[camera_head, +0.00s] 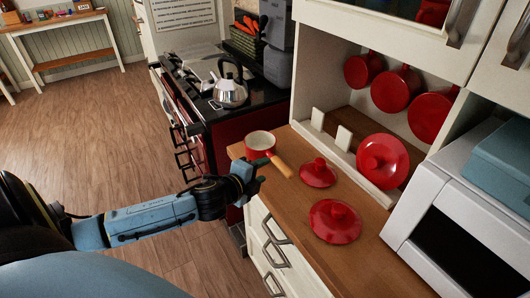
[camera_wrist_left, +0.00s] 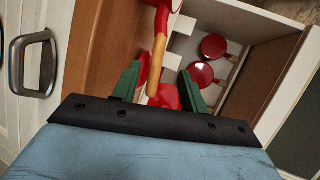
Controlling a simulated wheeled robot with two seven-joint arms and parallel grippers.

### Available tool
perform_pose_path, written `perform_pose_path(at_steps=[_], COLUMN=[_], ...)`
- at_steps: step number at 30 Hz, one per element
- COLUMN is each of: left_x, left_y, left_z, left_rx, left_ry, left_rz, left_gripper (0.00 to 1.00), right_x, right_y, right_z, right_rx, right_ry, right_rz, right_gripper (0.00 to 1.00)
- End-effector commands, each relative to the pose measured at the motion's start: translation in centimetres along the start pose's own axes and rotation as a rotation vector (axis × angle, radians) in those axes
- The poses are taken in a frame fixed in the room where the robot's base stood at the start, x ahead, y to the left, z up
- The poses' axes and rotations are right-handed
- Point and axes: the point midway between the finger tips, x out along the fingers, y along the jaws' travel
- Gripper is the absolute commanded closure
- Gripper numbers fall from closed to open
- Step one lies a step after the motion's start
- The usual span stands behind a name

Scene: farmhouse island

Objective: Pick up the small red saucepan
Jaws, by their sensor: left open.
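The small red saucepan (camera_head: 258,152) stands upright near the left end of the wooden counter. It has a pale inside, and its wooden handle points toward the lower right. My left gripper (camera_head: 255,172) is open beside the pan and handle, at the counter's edge. In the left wrist view, the wooden handle of the saucepan (camera_wrist_left: 157,62) runs down into the gap between the green fingers of the left gripper (camera_wrist_left: 159,88). The fingers stand apart from it on both sides. Most of the pan's body is cut off at the top there. My right gripper is not in view.
Two red lids (camera_head: 319,174) (camera_head: 335,221) lie on the wooden counter (camera_head: 290,205) right of the pan. A larger red lid (camera_head: 382,161) leans in the rack behind, with red pans hanging above. A stove with a kettle (camera_head: 230,92) stands beyond. A white microwave (camera_head: 455,215) stands at right.

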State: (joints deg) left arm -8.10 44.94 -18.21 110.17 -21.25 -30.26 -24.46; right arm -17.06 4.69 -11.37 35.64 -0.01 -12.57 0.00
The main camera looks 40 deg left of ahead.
Motion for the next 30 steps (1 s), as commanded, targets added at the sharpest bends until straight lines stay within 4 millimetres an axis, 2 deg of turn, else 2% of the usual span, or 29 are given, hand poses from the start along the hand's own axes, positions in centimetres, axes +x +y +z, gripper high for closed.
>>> perform_pose_path(at_steps=[1,6,14,24,30], left_x=[1.0,3.4,4.9,9.0,9.6], left_y=[-0.1,0.0,0.1,0.2,0.2], left_z=[0.0,0.0,-0.1,-0.3,-0.4], left_rx=[-0.003,-0.002,-0.003,-0.003,-0.003], left_ry=[0.0,0.0,0.0,0.0,0.002], left_rz=[-0.003,-0.001,0.001,0.001,0.001], left_gripper=[0.57,0.57,0.57,0.57,0.57], right_x=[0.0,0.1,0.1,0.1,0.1], right_y=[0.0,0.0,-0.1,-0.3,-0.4], right_z=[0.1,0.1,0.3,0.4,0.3], right_rx=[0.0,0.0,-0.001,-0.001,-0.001], right_ry=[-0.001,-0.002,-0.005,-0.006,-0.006], right_rz=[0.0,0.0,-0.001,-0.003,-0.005], right_gripper=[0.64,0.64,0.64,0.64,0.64])
